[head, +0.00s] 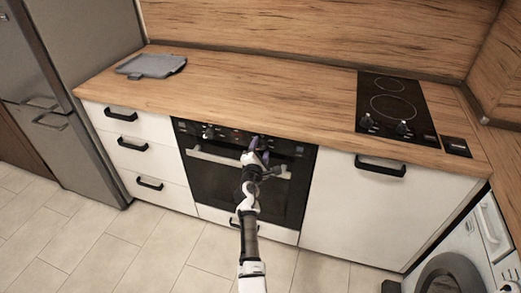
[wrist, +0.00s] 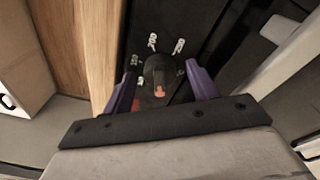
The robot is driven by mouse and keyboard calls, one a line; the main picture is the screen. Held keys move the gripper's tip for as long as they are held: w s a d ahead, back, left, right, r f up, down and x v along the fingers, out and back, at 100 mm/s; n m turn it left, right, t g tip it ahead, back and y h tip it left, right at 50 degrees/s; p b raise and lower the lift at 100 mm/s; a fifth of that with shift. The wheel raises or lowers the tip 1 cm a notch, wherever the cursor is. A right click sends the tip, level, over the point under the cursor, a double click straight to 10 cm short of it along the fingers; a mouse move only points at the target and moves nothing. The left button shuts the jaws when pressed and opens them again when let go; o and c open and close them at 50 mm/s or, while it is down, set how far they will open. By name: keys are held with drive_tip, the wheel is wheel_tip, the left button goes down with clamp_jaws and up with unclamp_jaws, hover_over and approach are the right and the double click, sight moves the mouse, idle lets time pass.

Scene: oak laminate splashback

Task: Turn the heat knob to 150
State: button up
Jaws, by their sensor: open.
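The heat knob (wrist: 160,72) is a round black knob with an orange-red pointer mark, on the oven's black control panel. The pointer mark lies toward the bottom of the wrist view. My gripper (wrist: 160,80) has its two purple fingers apart, one on each side of the knob; I cannot tell if either touches it. In the head view my gripper (head: 257,151) is at the right part of the oven's (head: 235,185) panel and hides the knob there. Another knob (head: 208,132) shows at the panel's left.
The oven's handle (head: 215,158) runs just below the panel. The wooden worktop (head: 270,90) overhangs above, with a grey tray (head: 152,66) at left and a black hob (head: 395,105) at right. White drawers and a cabinet flank the oven. The tiled floor in front is clear.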

drive_tip(key=shift+w, duration=0.15)
drive_tip(key=shift+c, duration=0.2)
drive_tip(key=c, duration=0.9)
drive_tip(key=shift+c, duration=0.2)
drive_tip(key=shift+f+b, duration=0.1)
drive_tip(key=shift+b, duration=0.2)
